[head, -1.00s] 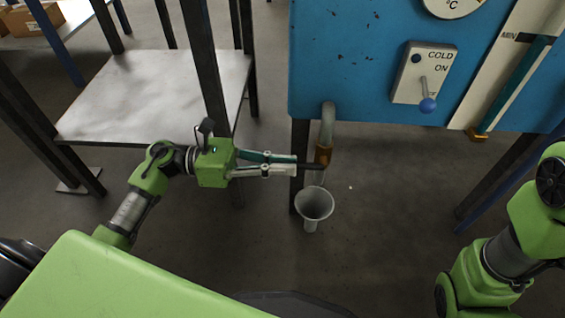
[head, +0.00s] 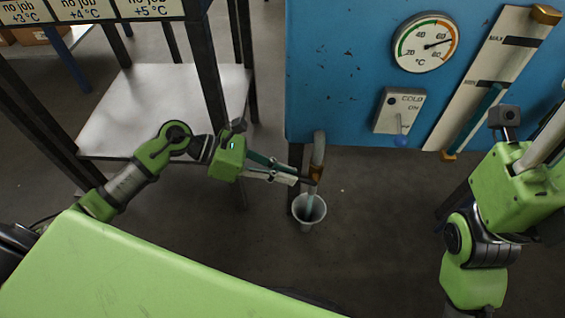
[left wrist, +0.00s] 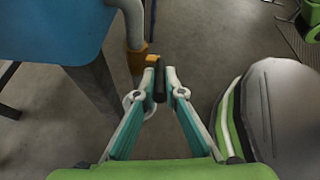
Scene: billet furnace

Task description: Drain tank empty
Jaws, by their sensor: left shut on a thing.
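The blue tank (head: 340,60) has a drain pipe (head: 319,150) at its lower left, ending in a brass valve (head: 316,173). My left gripper (head: 297,178) is shut on the dark valve lever beside it. In the left wrist view the fingertips (left wrist: 160,85) close around the black lever (left wrist: 160,78). A pale bluish stream shows below the valve, inside the grey funnel (head: 299,211). The level gauge (head: 515,45) has a teal column (head: 481,112) with its top near the MIN mark. Part of my right arm shows at the right; its fingers cannot be made out.
A temperature dial (head: 426,42) and a COLD/ON switch plate (head: 400,110) with a blue-knobbed lever are on the tank front. A grey metal table (head: 160,100) stands at the left. A sign strip (head: 80,10) crosses the top left. The floor right of the funnel is clear.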

